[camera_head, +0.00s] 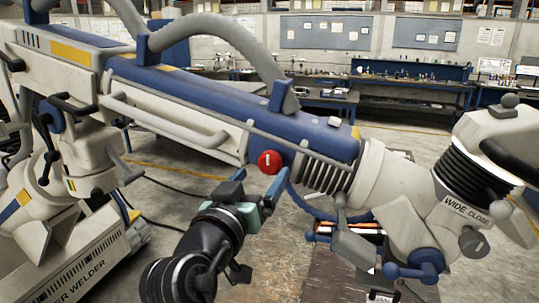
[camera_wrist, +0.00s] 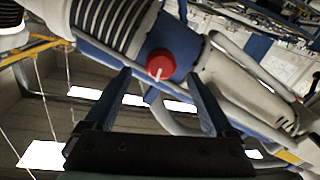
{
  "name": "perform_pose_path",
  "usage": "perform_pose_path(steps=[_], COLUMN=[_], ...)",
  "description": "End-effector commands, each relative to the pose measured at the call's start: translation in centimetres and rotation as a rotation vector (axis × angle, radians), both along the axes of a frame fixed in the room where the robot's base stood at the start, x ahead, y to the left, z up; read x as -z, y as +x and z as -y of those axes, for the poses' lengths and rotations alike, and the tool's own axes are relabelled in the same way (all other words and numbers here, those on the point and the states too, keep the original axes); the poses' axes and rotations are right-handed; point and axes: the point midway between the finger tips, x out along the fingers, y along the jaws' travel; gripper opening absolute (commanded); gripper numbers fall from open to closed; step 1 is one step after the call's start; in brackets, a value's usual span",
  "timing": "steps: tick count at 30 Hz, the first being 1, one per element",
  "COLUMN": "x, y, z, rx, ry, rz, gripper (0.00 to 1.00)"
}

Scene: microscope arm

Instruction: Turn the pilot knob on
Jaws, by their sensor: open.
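A round red knob (camera_head: 269,161) with a white mark sits on the underside of the blue arm body, near its grey ribbed section. I take it as the pilot knob; no label names it. In the head view its white mark looks upright. In the wrist view the knob (camera_wrist: 160,64) shows between and beyond my fingertips. My gripper (camera_head: 256,180) is open and empty, just below the knob, with its blue fingers pointing up toward it. In the wrist view the two fingers (camera_wrist: 158,82) stand wide apart on either side of the knob. I see no clear contact.
A grey knob (camera_head: 474,241) sits by the "WIDE CLOSE" label at the right. A pale handle rail (camera_head: 165,118) runs along the arm body, left of the red knob. A blue lever joint (camera_head: 412,268) hangs lower right. Workbenches (camera_head: 415,85) stand far behind.

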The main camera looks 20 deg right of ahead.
Motion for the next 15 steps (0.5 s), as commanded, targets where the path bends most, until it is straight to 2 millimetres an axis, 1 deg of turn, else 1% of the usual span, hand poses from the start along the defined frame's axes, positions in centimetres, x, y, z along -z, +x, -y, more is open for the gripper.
perform_pose_path(steps=[1, 6, 10, 15], x=[-0.4, -0.3, -0.2, -0.1], y=[0.9, 3.0, 4.1, 4.6], z=[0.8, 2.1, 2.8, 3.2], rx=[0.004, 0.002, 0.001, 0.0], ry=[0.0, 0.0, 0.0, 0.0], rz=[-0.003, 0.0, 0.0, 0.001], gripper=[0.89, 0.89, 0.89, 0.89])
